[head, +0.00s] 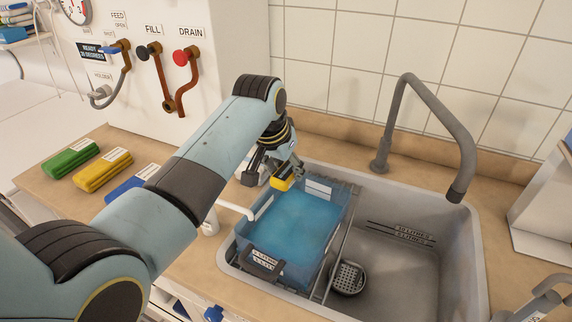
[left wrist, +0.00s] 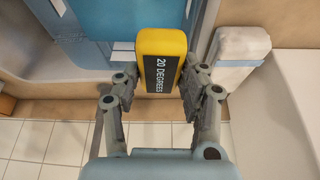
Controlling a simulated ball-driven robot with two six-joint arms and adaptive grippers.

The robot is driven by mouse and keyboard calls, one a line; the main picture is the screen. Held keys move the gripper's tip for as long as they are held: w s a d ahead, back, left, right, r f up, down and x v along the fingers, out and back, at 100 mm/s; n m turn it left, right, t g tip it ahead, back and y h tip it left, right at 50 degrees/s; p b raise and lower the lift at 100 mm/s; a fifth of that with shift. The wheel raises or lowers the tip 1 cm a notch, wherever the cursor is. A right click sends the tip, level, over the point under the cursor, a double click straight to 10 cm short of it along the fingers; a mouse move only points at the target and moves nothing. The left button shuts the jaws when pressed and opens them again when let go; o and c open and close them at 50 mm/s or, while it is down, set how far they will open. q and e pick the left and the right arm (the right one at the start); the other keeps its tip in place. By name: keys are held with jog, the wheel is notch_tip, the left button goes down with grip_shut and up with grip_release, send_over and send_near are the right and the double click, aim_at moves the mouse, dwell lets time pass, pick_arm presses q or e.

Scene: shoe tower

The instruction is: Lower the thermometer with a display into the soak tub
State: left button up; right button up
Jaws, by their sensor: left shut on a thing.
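The thermometer is a yellow block (head: 283,184) with a dark display. In the left wrist view it (left wrist: 176,43) reads "20 DEGREES". My left gripper (head: 291,172) is shut on it, with a finger on each side (left wrist: 157,88). The soak tub (head: 330,238) is a clear bluish box holding blue liquid, set in the sink's left part. The thermometer is over the tub's back left corner in the head view. I cannot tell whether its lower end touches the liquid. The tub also shows in the left wrist view (left wrist: 98,54).
The grey sink (head: 455,270) has a tall curved tap (head: 440,115) and a strainer (head: 348,278). Green (head: 70,157) and yellow (head: 103,170) folded cloths lie left on the counter. A white-topped object (left wrist: 238,48) stands close beside the tub. The sink's right side is free.

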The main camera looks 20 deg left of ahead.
pick_arm(q)
jog(key=shift+f+b, duration=1.05)
jog(key=shift+f, duration=1.1)
jog(key=shift+s+d+f+b, duration=0.15)
jog(key=shift+f+b, duration=0.25)
jog(key=shift+f, duration=0.3)
jog(key=shift+a+f, duration=0.2)
jog(key=shift+f, duration=0.3)
jog(key=shift+r, duration=0.1)
jog(key=o, duration=1.2)
jog(key=shift+o, duration=0.2)
